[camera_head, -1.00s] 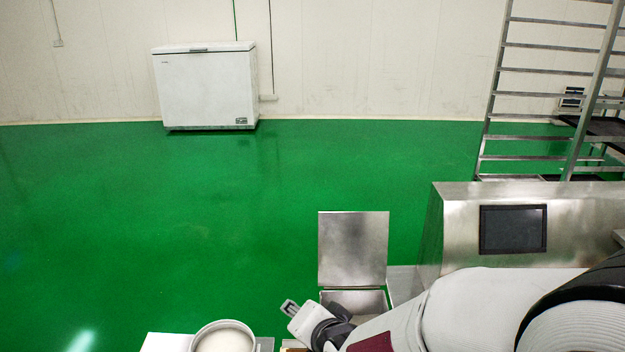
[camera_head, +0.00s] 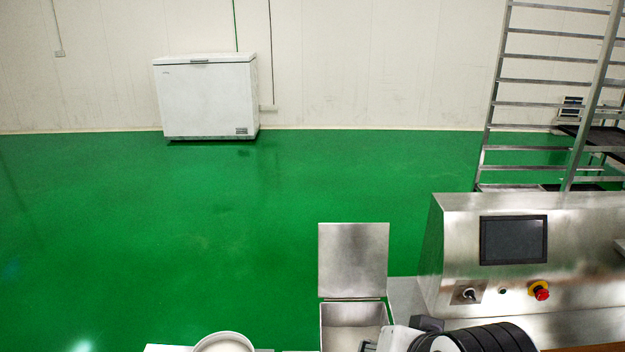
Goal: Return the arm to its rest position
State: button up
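My arm shows only at the bottom edge of the head view, right of centre. A pale wrist part, a dark joint and a black ribbed section are visible. The end of my gripper (camera_head: 369,346) just shows at the lower edge, in front of the open steel hopper (camera_head: 353,311). Most of it is cut off by the frame, so its fingers and anything in them cannot be made out.
The steel machine housing (camera_head: 455,235) with a dark screen (camera_head: 513,240), a knob (camera_head: 469,295) and a red emergency button (camera_head: 540,291) stands right. The hopper's lid (camera_head: 353,260) is raised. A white bowl (camera_head: 223,343) is lower left. A rack (camera_head: 540,100) and freezer (camera_head: 208,97) stand behind open green floor.

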jog(key=s+d+n+g, duration=0.1)
jog(key=s+d, duration=0.2)
jog(key=s, duration=0.3)
jog(key=s+d+r+n+g+h, duration=0.1)
jog(key=s+d, duration=0.2)
jog(key=s, duration=0.3)
jog(key=shift+s+n+h, duration=0.15)
jog(key=shift+n+h, duration=0.15)
jog(key=shift+n, duration=0.1)
